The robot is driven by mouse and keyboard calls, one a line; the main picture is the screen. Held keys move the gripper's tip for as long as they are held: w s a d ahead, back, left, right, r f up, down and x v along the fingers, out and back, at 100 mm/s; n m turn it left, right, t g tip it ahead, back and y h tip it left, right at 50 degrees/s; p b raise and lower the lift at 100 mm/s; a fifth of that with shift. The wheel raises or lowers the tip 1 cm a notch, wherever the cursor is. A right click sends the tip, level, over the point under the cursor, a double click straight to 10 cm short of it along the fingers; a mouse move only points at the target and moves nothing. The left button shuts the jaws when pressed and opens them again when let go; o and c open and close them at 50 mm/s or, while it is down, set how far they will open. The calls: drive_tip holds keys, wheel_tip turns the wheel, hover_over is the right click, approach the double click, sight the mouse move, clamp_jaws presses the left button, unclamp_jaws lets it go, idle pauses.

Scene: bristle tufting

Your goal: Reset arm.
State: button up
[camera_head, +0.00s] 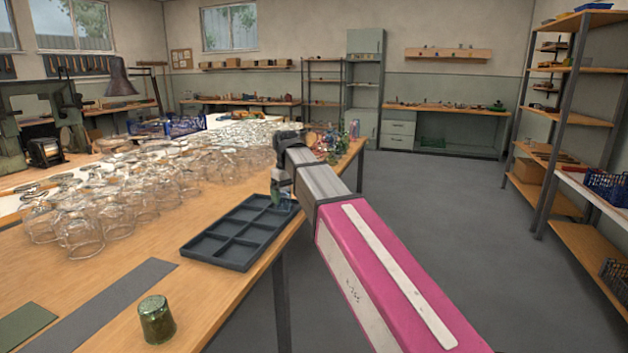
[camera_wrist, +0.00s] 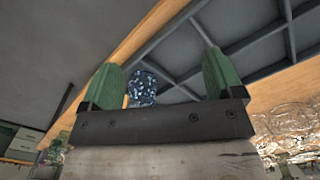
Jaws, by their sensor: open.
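My gripper (camera_wrist: 163,80) is open, with two green fingers spread apart in the wrist view. A blue speckled piece (camera_wrist: 143,88) shows between them, close to the left finger; a clear gap lies between it and the right finger. A dark divided tray (camera_wrist: 262,47) lies beyond the fingers. In the head view my arm reaches over the table's right edge, and my gripper (camera_head: 281,188) is at the far right corner of the tray (camera_head: 213,250). The near compartments look empty. I cannot tell whether the speckled piece rests in a compartment.
Many clear glass vessels (camera_head: 85,230) crowd the table left of the tray. A green thimble-like cup (camera_head: 156,320) stands near the front, beside a grey strip (camera_head: 110,300) and a green mat (camera_head: 24,325). Small coloured items (camera_head: 340,140) lie at the far end. Open floor (camera_head: 440,210) is on the right.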

drive_tip(key=s+d+f+m, duration=0.2)
drive_tip(key=d+f, duration=0.5)
drive_tip(key=f, duration=0.3)
drive_tip(key=s+d+f+m, duration=0.2)
drive_tip(key=d+f, duration=0.6)
drive_tip(key=f, duration=0.1)
drive_tip(key=s+d+f+m, duration=0.3)
drive_tip(key=s+d+f, duration=0.8)
drive_tip(key=f, duration=0.3)
drive_tip(key=shift+s+d+f, duration=0.15)
drive_tip(key=shift+d+f, duration=0.25)
drive_tip(key=shift+d, duration=0.2)
